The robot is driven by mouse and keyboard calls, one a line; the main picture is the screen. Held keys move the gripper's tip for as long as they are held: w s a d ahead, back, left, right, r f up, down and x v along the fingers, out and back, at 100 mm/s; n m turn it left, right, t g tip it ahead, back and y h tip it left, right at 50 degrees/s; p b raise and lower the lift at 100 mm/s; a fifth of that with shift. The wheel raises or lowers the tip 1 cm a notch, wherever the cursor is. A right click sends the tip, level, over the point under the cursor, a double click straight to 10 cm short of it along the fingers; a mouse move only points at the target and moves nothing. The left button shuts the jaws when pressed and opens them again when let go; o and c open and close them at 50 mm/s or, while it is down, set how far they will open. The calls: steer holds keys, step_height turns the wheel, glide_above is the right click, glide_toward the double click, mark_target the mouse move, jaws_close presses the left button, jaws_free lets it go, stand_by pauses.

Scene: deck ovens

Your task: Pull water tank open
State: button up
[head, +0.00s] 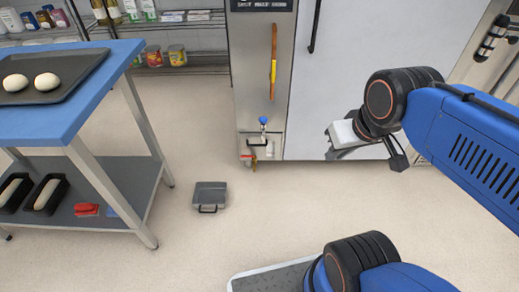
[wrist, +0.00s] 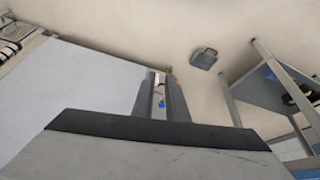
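A narrow steel unit (head: 258,100) stands at the back, with a blue knob (head: 263,120) low on its front. Below the knob is a small pale front with a dark handle (head: 257,144), apparently the water tank; it looks closed, and it is too small to be certain. The blue knob also shows between my fingers in the wrist view (wrist: 162,104). My gripper (head: 332,148) is to the right of this front, before the large pale panel, and apart from the handle. In the wrist view its two fingers (wrist: 161,75) are apart with nothing held.
A blue-topped table (head: 100,75) with a tray and a lower shelf stands at left. A long orange-and-yellow handle (head: 273,65) runs up the unit. Floor between is clear.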

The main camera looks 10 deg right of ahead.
steer(key=w+a+f+m+g+y, duration=0.25)
steer(key=w+f+y, duration=0.4)
steer(key=w, duration=0.65)
steer(key=w+a+f+m+g+y, duration=0.2)
steer(key=w+a+f+g+y, duration=0.15)
steer(key=w+f, duration=0.75)
steer(key=w+d+f+m+t+y, duration=0.35)
steer(key=w+f, duration=0.55)
steer(key=w, duration=0.3)
steer(key=m+t, duration=0.5)
steer(key=t, duration=0.1)
glide_toward(260, 145)
steer(key=x, duration=1.1)
steer(key=shift+w+a+f, duration=0.15)
steer(key=shift+a, duration=0.25)
jaws_close()
